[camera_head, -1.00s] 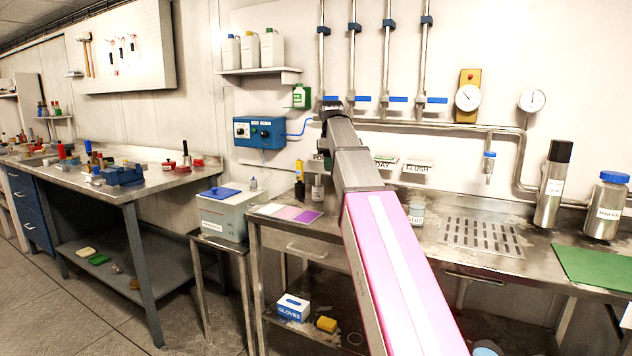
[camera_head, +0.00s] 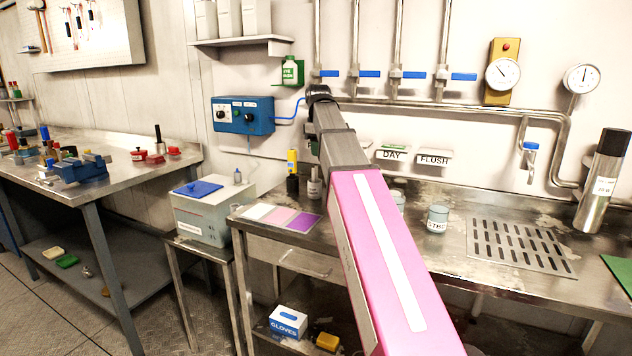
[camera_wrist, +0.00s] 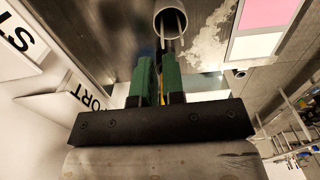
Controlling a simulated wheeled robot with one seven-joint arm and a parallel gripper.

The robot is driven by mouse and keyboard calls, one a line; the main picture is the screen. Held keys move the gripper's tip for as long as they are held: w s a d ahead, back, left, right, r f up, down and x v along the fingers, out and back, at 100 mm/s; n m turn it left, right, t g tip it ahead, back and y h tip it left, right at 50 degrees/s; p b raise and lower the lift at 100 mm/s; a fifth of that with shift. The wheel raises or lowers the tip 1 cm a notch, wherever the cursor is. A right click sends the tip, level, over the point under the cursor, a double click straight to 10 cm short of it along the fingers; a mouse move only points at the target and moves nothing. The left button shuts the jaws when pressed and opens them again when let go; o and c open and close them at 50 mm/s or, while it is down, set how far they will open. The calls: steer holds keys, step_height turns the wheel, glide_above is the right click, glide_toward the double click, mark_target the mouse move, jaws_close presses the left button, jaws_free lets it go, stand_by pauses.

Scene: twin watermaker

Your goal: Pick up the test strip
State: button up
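In the wrist view, a round open-topped container (camera_wrist: 172,22) stands at the top centre, just beyond my fingertips, with thin pale strips (camera_wrist: 173,43) showing in its mouth. I cannot tell one single test strip apart. It seems to be the small labelled bottle (camera_head: 315,188) left of my arm in the head view. My gripper (camera_wrist: 159,60) has two green fingers with a gap between them and holds nothing that I can see.
A white, pink and purple colour card (camera_head: 283,217) lies by the bottle, and a yellow-and-black item (camera_head: 292,175) stands behind. A labelled jar (camera_head: 437,218) and drain grille (camera_head: 520,247) are right of my arm. Small signs (camera_head: 391,155) project from the wall.

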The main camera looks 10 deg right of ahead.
mark_target(316, 167)
steer(key=shift+w+a+f, duration=0.1)
steer(key=shift+a+f, duration=0.05)
steer(key=shift+f, duration=1.55)
steer(key=shift+a+f, duration=0.1)
steer(key=shift+f, duration=1.55)
jaws_close()
steer(key=shift+r, duration=0.15)
